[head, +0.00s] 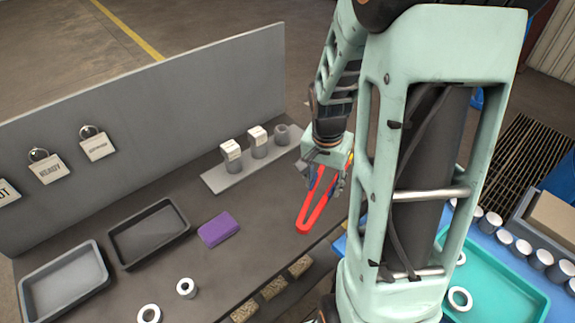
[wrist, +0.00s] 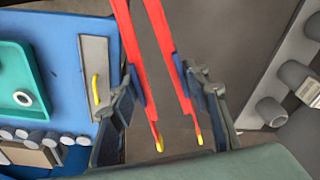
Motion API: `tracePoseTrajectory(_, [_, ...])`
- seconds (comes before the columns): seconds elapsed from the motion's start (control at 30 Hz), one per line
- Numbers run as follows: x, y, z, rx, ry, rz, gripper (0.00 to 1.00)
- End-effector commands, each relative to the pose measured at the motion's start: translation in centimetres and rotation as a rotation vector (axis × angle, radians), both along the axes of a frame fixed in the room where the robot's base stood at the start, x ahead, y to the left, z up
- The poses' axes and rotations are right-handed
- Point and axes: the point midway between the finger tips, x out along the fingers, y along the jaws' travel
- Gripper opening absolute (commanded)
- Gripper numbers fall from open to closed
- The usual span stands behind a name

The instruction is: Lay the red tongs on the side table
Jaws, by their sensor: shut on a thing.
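The red tongs (head: 309,214) hang from my gripper (head: 325,172) in the head view, in the air near the right edge of the dark bench. My gripper is shut on them. In the wrist view the two red arms of the tongs (wrist: 173,60), with yellow tips, pass between the fingers of my gripper (wrist: 161,78). A blue-topped table (head: 492,237) stands at the right in the head view and shows at the left in the wrist view (wrist: 62,45). My arm hides part of it in the head view. No label tells which surface is the side table.
The dark bench (head: 165,265) holds two trays, a purple block (head: 218,229), white rings and a plate with several posts (head: 225,180). On the blue table are a teal tray (head: 525,302), several cylinders and a grey plate with a yellow handle (wrist: 95,75).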

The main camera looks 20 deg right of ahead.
Motion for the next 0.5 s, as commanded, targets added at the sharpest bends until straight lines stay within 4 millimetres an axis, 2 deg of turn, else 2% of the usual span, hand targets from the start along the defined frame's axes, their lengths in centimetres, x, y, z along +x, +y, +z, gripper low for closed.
tracePoseTrajectory(0.2, [3.6, 1.1, -2.0, 0.000, 0.004, 0.003, 0.38])
tracePoseTrajectory(0.5, [6.7, 1.9, -5.8, 0.001, 0.001, 0.000, 0.38])
